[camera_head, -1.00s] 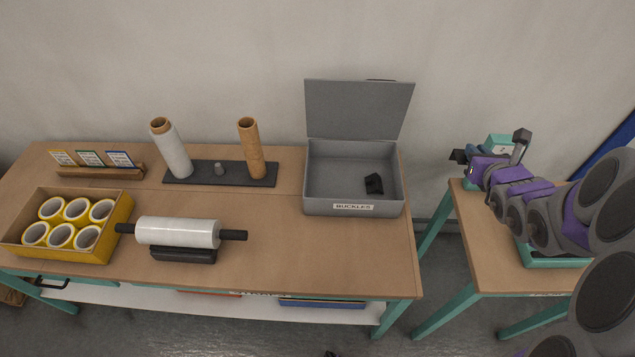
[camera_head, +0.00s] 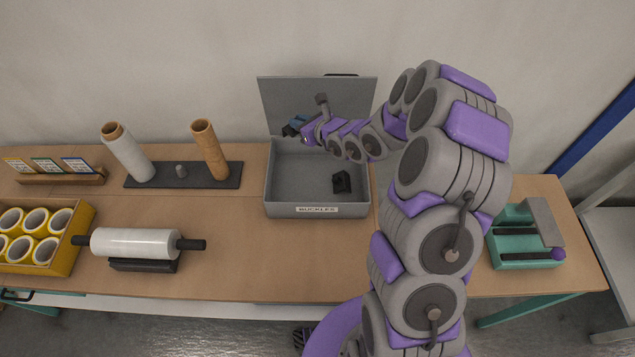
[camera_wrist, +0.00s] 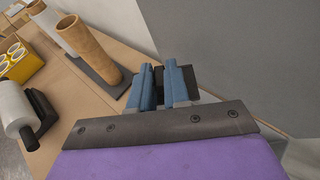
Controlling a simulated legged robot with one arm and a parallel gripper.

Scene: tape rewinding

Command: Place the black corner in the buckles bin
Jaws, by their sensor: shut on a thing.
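My gripper (camera_head: 295,126) is above the left back part of the grey open bin (camera_head: 284,211), whose front label reads BUCKLES. In the wrist view the blue fingers (camera_wrist: 164,86) are shut on a black corner (camera_wrist: 194,77), mostly hidden behind them. In the head view the held piece is too small to tell apart from the fingers. Another black corner (camera_head: 341,181) lies inside the bin, toward the right. The raised grey lid (camera_head: 290,92) stands behind the gripper; it is the large grey panel in the wrist view (camera_wrist: 240,50).
Left of the bin stand a white roll (camera_head: 128,155) and a brown tube (camera_head: 210,150) on a dark base. A film roll (camera_head: 135,243) and a yellow box (camera_head: 62,250) of tape rolls lie further left. A teal device (camera_head: 522,240) sits on the right table.

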